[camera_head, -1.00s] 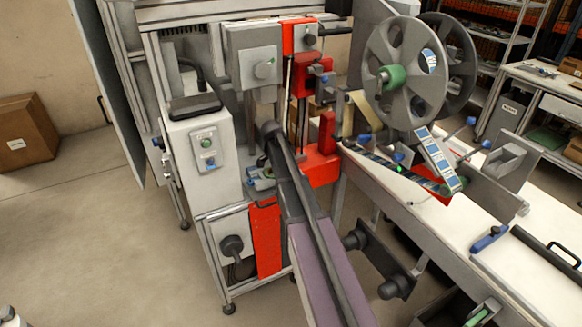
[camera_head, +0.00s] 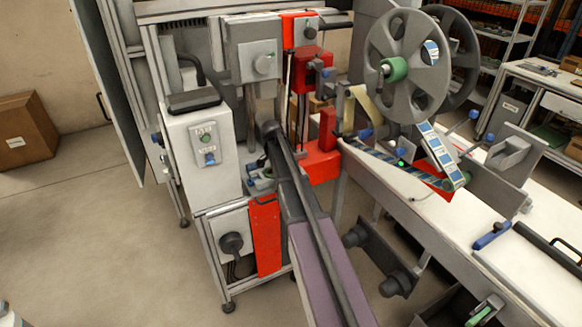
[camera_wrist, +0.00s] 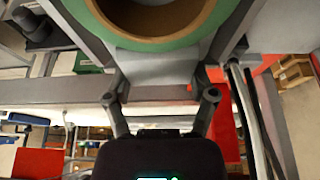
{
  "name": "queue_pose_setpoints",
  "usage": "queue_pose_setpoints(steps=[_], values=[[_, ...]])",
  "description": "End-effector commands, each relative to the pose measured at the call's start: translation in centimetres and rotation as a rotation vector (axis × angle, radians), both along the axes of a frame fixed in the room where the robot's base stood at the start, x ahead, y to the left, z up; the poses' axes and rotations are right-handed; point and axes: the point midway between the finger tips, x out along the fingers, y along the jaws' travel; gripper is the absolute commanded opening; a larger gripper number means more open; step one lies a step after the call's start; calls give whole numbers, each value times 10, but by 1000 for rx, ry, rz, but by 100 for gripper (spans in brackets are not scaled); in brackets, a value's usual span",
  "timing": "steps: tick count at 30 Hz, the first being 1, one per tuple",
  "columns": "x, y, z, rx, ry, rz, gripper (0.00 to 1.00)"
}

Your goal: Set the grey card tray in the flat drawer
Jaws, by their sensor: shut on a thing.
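My gripper (camera_wrist: 162,97) is in the wrist view, with one dark finger on each side. It is shut on a plain grey piece (camera_wrist: 157,68), which I take to be the grey card tray. Only part of this piece shows. A brown ring with a green outer band (camera_wrist: 158,38) shows just beyond it; I cannot tell whether the two touch. My gripper and the tray do not show in the head view. I cannot pick out the flat drawer with certainty in either view.
A labelling machine (camera_head: 205,160) with a purple-grey belt (camera_head: 312,270) fills the middle. A large grey reel (camera_head: 409,93) stands above a white bench (camera_head: 425,210). An open dark box (camera_head: 447,305) is at the lower right.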

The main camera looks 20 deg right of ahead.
Motion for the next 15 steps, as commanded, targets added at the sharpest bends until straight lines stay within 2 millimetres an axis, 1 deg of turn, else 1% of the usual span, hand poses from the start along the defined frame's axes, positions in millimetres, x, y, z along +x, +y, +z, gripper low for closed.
queue_pose_setpoints(steps=[3,4,5,6,15], values=[[0,0,0,0,0,0,16],[0,0,0,0,0,0,79],[0,0,0,0,0,0,88],[0,0,0,0,0,0,100],[0,0,0,0,0,0,100]])
